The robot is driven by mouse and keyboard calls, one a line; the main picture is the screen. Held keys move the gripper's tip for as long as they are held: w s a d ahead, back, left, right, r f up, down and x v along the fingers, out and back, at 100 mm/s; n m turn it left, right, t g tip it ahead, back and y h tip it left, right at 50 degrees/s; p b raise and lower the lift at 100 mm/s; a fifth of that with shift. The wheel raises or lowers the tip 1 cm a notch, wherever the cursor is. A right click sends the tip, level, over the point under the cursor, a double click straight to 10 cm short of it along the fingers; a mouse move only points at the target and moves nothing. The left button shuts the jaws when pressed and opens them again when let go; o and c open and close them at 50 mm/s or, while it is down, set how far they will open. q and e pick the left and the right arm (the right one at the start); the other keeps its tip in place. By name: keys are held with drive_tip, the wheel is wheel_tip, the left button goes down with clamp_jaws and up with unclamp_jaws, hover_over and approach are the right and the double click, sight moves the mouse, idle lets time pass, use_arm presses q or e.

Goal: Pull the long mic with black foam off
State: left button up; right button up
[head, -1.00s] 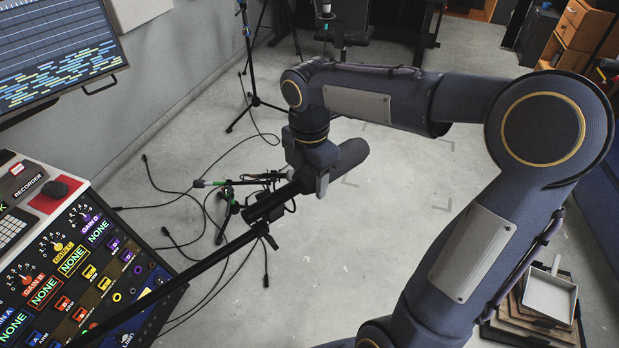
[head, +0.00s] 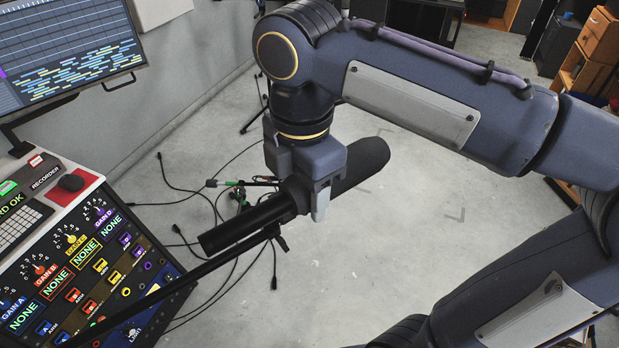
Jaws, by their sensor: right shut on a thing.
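The long black mic (head: 246,222) with its black foam end (head: 362,164) hangs in my right gripper (head: 312,195), which is shut around its middle. The foam points up and right, the bare tube down and left. A thin black boom pole (head: 190,270) runs from the lower left up to a small clip (head: 281,243) just below the mic. The mic covers the pole's upper end, so I cannot tell whether they touch. My left gripper is not in view.
A mixer panel (head: 85,255) with knobs and a screen (head: 65,50) stand at the left. Cables (head: 185,240) and a low stand lie on the floor behind the mic. The grey floor (head: 400,250) right of the mic is mostly clear. Wooden shelves (head: 592,60) stand at far right.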

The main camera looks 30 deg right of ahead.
drive_tip(key=shift+s+r+p, duration=0.1)
drive_tip(key=shift+r+p, duration=3.25)
drive_tip(key=shift+r, duration=0.2)
drive_tip(key=shift+f, duration=0.1)
